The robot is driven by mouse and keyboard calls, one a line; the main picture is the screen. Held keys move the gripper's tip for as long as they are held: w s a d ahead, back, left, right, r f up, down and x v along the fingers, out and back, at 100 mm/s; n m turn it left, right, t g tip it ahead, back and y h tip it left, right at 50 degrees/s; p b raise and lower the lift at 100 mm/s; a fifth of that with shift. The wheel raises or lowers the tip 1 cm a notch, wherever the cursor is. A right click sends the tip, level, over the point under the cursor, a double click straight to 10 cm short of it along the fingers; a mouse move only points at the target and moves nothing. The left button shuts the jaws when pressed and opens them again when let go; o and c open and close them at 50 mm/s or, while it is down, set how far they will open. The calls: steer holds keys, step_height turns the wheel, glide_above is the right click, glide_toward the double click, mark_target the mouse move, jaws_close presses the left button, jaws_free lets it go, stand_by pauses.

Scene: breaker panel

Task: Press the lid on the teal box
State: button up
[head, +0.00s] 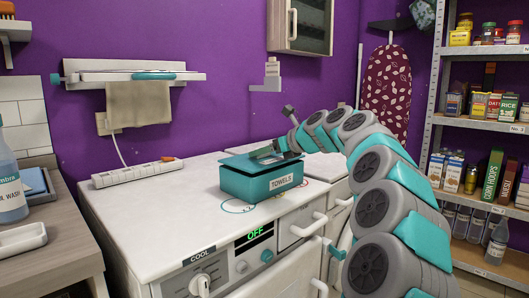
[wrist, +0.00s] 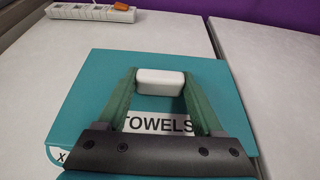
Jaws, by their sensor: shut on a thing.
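The teal box (head: 245,185), with a white TOWELS label on its front, stands on the white appliance top. A white block-shaped handle (wrist: 160,82) rises from the lid. My gripper (wrist: 161,84) has its green fingers shut on this handle, one on each side. In the head view my gripper (head: 266,151) is over the top of the box and hides part of the lid. A TOWELS label also shows between the fingers.
A white power strip (head: 137,173) with an orange switch lies at the back left of the appliance top (head: 150,215). A towel rack (head: 130,78) hangs on the purple wall. A stocked shelf (head: 480,125) stands at right. The top left of the box is clear.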

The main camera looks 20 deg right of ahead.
steer(key=shift+f, duration=0.55)
steer(key=o, duration=1.4)
steer(key=shift+o, duration=0.2)
steer(key=v, duration=0.7)
steer(key=shift+s+r, duration=0.2)
steer(key=shift+s, duration=0.15)
steer(key=shift+d, duration=0.1)
